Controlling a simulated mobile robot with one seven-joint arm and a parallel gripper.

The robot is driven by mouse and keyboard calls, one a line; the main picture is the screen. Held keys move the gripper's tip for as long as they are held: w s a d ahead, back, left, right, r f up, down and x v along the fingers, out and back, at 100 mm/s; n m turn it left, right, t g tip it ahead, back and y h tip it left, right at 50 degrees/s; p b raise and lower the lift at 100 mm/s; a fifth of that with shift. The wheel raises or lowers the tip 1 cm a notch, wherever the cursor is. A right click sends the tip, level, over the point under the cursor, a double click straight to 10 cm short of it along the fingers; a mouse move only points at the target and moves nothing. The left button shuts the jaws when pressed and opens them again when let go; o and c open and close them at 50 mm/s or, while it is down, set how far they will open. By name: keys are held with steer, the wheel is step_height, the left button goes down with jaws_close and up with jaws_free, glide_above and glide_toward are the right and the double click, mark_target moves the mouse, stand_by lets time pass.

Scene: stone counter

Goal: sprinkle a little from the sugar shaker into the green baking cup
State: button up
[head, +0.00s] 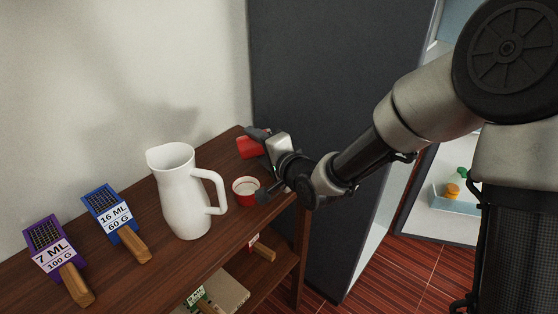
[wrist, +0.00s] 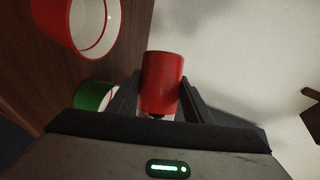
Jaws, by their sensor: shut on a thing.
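My gripper (head: 261,137) is shut on a red cylinder (wrist: 162,80), which I take to be the sugar shaker. In the head view the shaker (head: 249,148) is held above the far end of the wooden counter and looks tilted well over. The green baking cup (wrist: 92,96) shows in the wrist view, partly hidden behind my left finger; I cannot make it out in the head view. Whether any sugar is falling or lies in the cup cannot be seen.
A red cup (head: 245,191) with a white inside stands near the green one; it also shows in the wrist view (wrist: 70,25). A white pitcher (head: 184,200) stands left of it. Blue (head: 108,212) and purple (head: 50,248) labelled tools lie further left. A dark panel (head: 320,100) rises behind.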

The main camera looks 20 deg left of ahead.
steer(key=shift+r+m, duration=0.15)
steer(key=shift+m, duration=0.15)
stand_by(0.6)
steer(key=shift+d+f+m+y, duration=0.1)
steer(key=shift+f+m+y, duration=0.25)
steer(key=shift+m+y, duration=0.2)
stand_by(2.0)
steer(key=shift+w+d+r+m+y, duration=0.15)
steer(key=shift+r+m+y, duration=0.25)
steer(key=shift+m, duration=0.35)
stand_by(1.7)
steer(key=shift+f+m, duration=0.2)
steer(key=shift+m, duration=0.2)
stand_by(1.1)
